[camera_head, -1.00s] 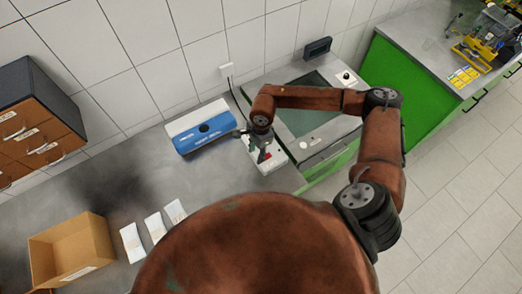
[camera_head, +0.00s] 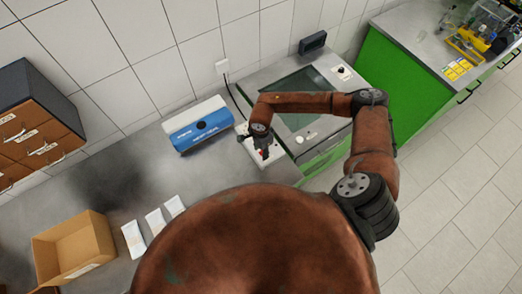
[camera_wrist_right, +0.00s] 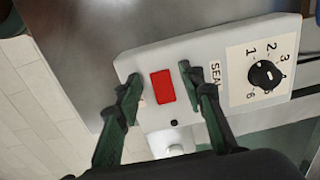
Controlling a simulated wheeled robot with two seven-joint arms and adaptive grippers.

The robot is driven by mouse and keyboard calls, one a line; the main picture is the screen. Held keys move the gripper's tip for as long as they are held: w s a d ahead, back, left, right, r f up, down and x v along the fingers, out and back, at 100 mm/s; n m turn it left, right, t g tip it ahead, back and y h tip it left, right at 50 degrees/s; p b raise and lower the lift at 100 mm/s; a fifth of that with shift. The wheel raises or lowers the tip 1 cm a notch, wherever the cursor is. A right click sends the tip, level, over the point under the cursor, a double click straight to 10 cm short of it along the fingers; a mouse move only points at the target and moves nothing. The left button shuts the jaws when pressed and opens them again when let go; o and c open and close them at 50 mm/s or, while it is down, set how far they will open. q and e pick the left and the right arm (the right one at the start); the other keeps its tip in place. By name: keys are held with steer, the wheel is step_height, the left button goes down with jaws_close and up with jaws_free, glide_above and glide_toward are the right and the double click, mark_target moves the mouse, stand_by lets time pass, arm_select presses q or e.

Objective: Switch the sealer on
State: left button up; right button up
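The sealer's white control panel (camera_head: 272,161) lies on the grey counter, partly hidden under my right gripper (camera_head: 262,152) in the head view. In the right wrist view the white panel (camera_wrist_right: 216,100) carries a red rectangular switch (camera_wrist_right: 162,87), a "SEAL" label partly covered, and a black dial (camera_wrist_right: 265,75) with numbers around it. My right gripper (camera_wrist_right: 160,78) is open, its green-black fingers apart on either side of the red switch, holding nothing. Contact with the panel cannot be told. My left gripper is not in view.
A blue and white box-shaped unit (camera_head: 197,125) stands left of the panel. A cardboard box (camera_head: 73,248), several white packets (camera_head: 155,221) and a drawer cabinet (camera_head: 35,125) are farther left. A green cabinet with a glass-topped unit (camera_head: 300,95) stands to the right.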

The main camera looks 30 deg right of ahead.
steer(key=shift+c, duration=0.4)
jaws_close()
